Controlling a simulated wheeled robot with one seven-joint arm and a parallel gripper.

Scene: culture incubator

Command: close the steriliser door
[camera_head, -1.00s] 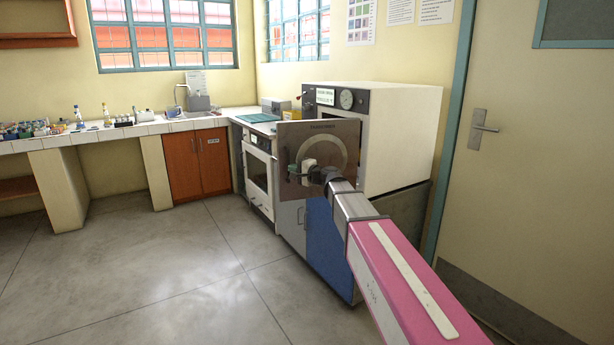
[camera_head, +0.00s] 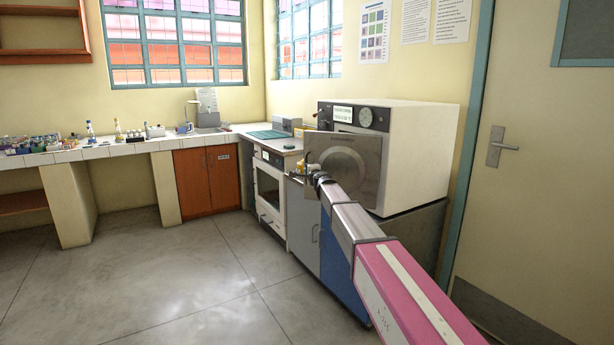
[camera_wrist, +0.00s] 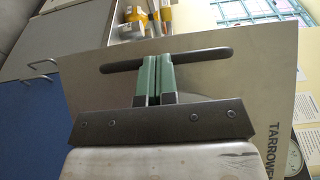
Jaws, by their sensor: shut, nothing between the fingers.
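The steriliser (camera_head: 425,150) is a white box with a round gauge and labels on its front. Its grey metal door (camera_head: 368,150), with a round ring on it, stands ajar; its left edge sticks out past the steriliser's front. My gripper (camera_head: 312,172) is at the door's outer face near its left edge. In the wrist view, my gripper's green fingers (camera_wrist: 155,62) are shut together and lie across the dark bar handle (camera_wrist: 205,54) on the door panel (camera_wrist: 235,85). Nothing is between them. I cannot tell whether they touch the handle.
The steriliser stands on a cabinet with a blue front (camera_head: 340,255). A white oven (camera_head: 270,190) and a tiled bench (camera_head: 110,148) with small bottles run to the left. A room door (camera_head: 520,190) is at the right. The floor (camera_head: 180,270) at the left is clear.

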